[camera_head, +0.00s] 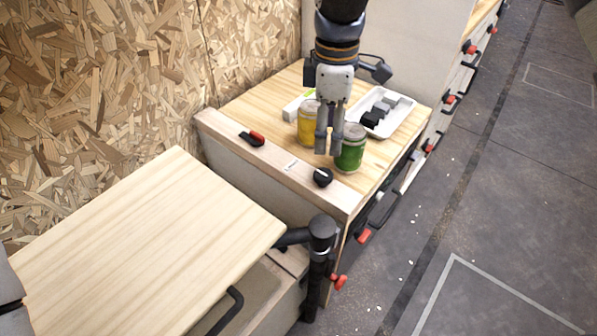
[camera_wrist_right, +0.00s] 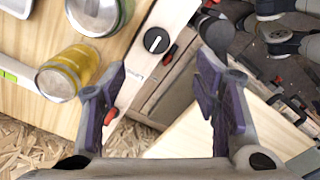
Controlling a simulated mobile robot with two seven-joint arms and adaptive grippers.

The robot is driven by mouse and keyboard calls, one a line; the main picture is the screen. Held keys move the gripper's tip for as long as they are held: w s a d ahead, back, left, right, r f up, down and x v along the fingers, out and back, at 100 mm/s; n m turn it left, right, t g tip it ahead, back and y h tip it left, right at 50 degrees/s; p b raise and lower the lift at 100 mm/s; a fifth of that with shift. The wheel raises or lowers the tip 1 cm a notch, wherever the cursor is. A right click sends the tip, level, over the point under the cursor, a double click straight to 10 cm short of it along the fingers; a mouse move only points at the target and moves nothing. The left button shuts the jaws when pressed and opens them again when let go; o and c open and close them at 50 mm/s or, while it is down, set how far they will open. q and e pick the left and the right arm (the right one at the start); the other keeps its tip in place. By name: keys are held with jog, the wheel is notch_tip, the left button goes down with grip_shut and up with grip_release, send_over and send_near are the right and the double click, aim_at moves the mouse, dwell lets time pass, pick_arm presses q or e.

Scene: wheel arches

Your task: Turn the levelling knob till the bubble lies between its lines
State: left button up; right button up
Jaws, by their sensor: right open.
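The levelling knob (camera_head: 323,177) is round and black with a white line across its top, near the front edge of the wooden bench top. The right wrist view shows the knob (camera_wrist_right: 156,41) ahead of my fingers, clear of them. A white strip with a green part (camera_head: 297,104), apparently the level, lies behind the yellow can; its end shows in the right wrist view (camera_wrist_right: 9,76). I cannot make out the bubble or its lines. My right gripper (camera_head: 328,148) is open and empty, pointing down above the bench, between the cans in the picture. My left gripper is out of view.
A yellow can (camera_head: 307,127) and a green can (camera_head: 350,152) stand close to the knob. A white tray (camera_head: 409,110) holds dark and grey blocks. A red-and-black switch (camera_head: 252,138) sits at the left edge. A lower wooden top (camera_head: 140,245) is bare.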

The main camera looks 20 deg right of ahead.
aim_at(323, 174)
jog(key=f, duration=0.7)
jog(key=f+b, duration=0.1)
jog(key=f, duration=0.3)
jog(key=shift+w+f, duration=0.25)
jog(key=shift+w, duration=0.1)
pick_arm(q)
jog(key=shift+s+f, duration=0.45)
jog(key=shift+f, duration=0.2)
pick_arm(e)
jog(key=c, duration=1.1)
